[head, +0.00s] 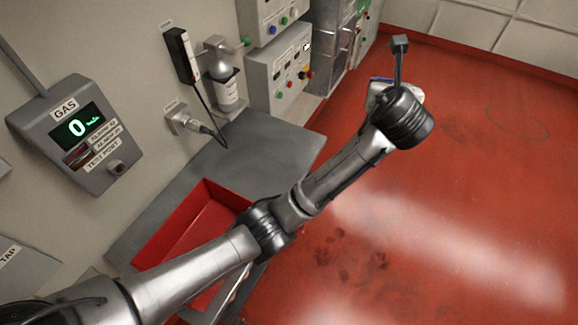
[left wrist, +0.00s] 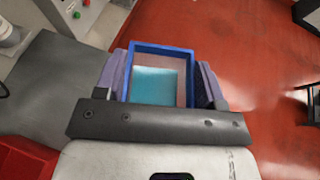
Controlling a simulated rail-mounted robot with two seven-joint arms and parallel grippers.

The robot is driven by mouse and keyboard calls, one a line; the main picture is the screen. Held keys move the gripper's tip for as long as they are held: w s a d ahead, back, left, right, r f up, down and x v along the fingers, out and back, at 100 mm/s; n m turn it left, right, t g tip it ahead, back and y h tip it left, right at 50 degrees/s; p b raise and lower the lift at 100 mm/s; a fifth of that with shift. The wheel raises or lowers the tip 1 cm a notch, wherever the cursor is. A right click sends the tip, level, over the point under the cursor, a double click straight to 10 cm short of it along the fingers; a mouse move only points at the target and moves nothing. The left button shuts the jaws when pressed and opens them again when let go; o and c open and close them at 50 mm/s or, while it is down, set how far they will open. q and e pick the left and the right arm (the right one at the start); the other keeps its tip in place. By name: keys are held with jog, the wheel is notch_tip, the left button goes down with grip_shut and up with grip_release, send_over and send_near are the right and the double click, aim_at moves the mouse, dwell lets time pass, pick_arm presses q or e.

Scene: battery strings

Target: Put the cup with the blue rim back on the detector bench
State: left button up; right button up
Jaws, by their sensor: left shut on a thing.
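The cup with the blue rim (left wrist: 155,84) is square-mouthed in the left wrist view, with a teal patch inside. My left gripper (left wrist: 163,90) is shut on it, one finger on each side. In the head view the gripper end is mostly hidden behind my own wrist, with a small blue edge showing. It appears out over the red floor, right of the grey bench (head: 262,150). This bench stands below the gas detector (head: 78,130), which reads 0; it also shows in the left wrist view (left wrist: 50,85). My right gripper is not in view.
A red tray (head: 205,192) lies on the bench, partly behind my left arm. A dispenser bottle (head: 226,90), a plugged-in cable (head: 190,122) and control boxes (head: 280,75) line the wall. The bench top between tray and wall boxes looks clear.

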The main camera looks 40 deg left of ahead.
pick_arm(q)
jog(key=s+a+f+n+g+y+b, duration=0.1)
jog(key=a+f+n+y, duration=0.1)
jog(key=a+f, duration=0.7)
jog(key=s+a+f+n+g+y+b, duration=0.1)
jog(key=a+f+n+y, duration=0.1)
jog(key=a+f, duration=0.7)
jog(key=s+a+f+n+g+y+b, duration=0.1)
jog(key=a+f+n+g+b, duration=0.1)
jog(key=a+f, duration=0.8)
jog(key=shift+s+a+f+y, duration=0.1)
jog(key=shift+s+f+y, duration=0.1)
jog(key=shift+f, duration=1.3)
jog(key=shift+s+f+y, duration=0.1)
jog(key=shift+f+y, duration=0.1)
jog(key=shift+f, duration=1.55)
jog(key=shift+f, duration=0.2)
jog(key=o, duration=1)
